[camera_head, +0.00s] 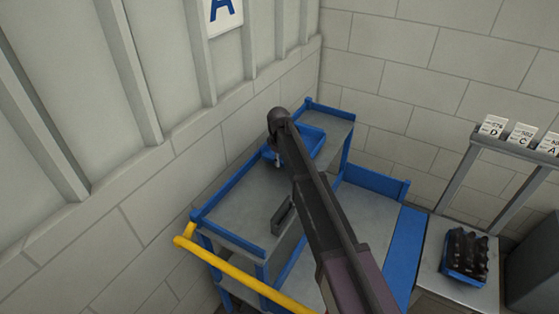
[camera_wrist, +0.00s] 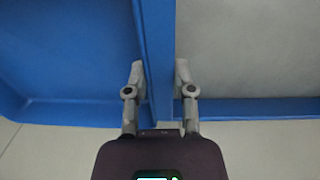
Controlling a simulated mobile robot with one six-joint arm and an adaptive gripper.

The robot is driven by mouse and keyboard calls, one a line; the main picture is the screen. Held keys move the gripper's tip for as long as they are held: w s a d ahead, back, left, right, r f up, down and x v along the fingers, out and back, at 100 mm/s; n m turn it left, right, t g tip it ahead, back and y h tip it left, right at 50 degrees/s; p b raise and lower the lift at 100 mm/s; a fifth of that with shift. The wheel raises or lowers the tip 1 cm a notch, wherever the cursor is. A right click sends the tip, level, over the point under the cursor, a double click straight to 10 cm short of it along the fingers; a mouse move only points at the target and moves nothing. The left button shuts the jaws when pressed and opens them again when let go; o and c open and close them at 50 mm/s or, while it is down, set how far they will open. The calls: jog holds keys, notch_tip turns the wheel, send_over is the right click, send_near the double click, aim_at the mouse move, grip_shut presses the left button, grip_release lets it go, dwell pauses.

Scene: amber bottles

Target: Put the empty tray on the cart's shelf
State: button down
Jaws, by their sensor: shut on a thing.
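The cart (camera_head: 240,205) has a grey top shelf with a blue rim. The blue tray (camera_head: 312,139) is at the far end of this shelf, partly hidden by my arm. In the wrist view the tray (camera_wrist: 70,50) fills the left side, and the part of its inside that shows is bare. My gripper (camera_wrist: 160,70) is shut on the tray's wall, one finger on each side. The grey shelf (camera_wrist: 245,50) shows to the right of that wall. In the head view my gripper (camera_head: 278,158) is mostly hidden by the arm. Whether the tray rests on the shelf is unclear.
A yellow handle (camera_head: 245,281) crosses the cart's near end. A small dark block (camera_head: 283,215) is on the shelf near my arm. At right, a blue crate of dark bottles (camera_head: 466,256) stands on a table below a rack of label cards (camera_head: 522,136). Walls enclose the cart behind and left.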

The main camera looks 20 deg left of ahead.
jog(key=shift+f+b, duration=0.35)
jog(key=shift+f, duration=0.2)
jog(key=shift+f+b, duration=0.5)
jog(key=shift+f, duration=0.05)
dwell(0.4)
jog(key=shift+c, duration=1.9)
grip_release()
jog(key=shift+r, duration=0.15)
